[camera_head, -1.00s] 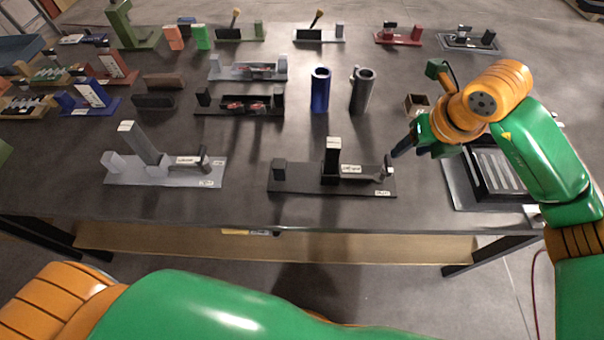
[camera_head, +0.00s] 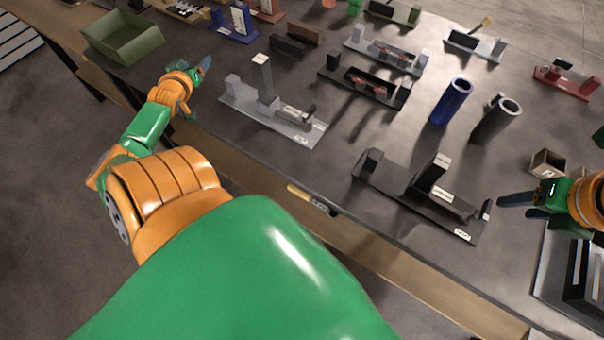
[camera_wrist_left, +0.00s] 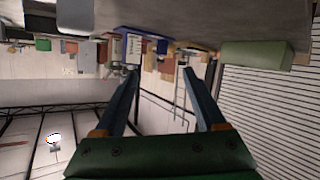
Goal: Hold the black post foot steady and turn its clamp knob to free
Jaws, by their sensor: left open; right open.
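The black post foot (camera_head: 400,199) lies on the table, a flat black base with an upright post (camera_head: 434,176) and a small block at its left end. Its small clamp knob (camera_head: 487,208) is at the right end. My right gripper (camera_head: 505,203) is open and empty, its fingertips just right of the knob; I cannot tell whether they touch it. My left gripper (camera_head: 203,68) is open and empty near the table's left edge, far from the black foot. It also shows in the left wrist view (camera_wrist_left: 160,72), with nothing between its fingers.
A similar grey post foot (camera_head: 262,115) stands between my left gripper and the black foot. Behind the black foot are a blue tube (camera_head: 452,102) and a dark grey tube (camera_head: 496,121). A small open box (camera_head: 547,163) is near my right gripper. A green bin (camera_head: 122,38) stands far left.

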